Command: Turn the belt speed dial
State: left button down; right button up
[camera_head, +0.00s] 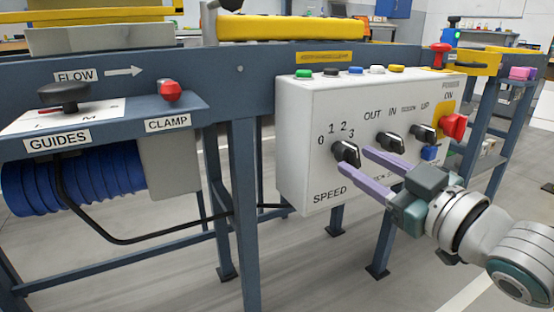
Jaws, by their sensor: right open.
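The belt speed dial (345,152) is a black knob with a pale pointer line on the front of a white control box (300,135). It has the marks 0, 1, 2, 3 above it and the word SPEED below. My right gripper (353,160) comes in from the right with two purple fingers. It is open, with its fingertips close to the dial, one at its lower edge and one at its right. I cannot tell whether they touch it. My left gripper is not in view.
Two more black knobs (390,142) sit right of the dial, with a red knob (454,126) on a yellow plate beyond. Coloured buttons (355,70) line the box top. At left are a red clamp knob (169,90) and a black guides handle (64,96).

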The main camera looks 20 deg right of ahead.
grip_shut()
dwell(0.6)
jog(key=shift+r+m+p, duration=0.15)
jog(key=shift+m+p, duration=1)
jog(key=shift+m, duration=0.35)
jog(key=m+p, duration=0.1)
jog(key=m, duration=0.2)
jog(key=shift+m+p, duration=0.4)
jog(key=shift+m, duration=0.5)
grip_release()
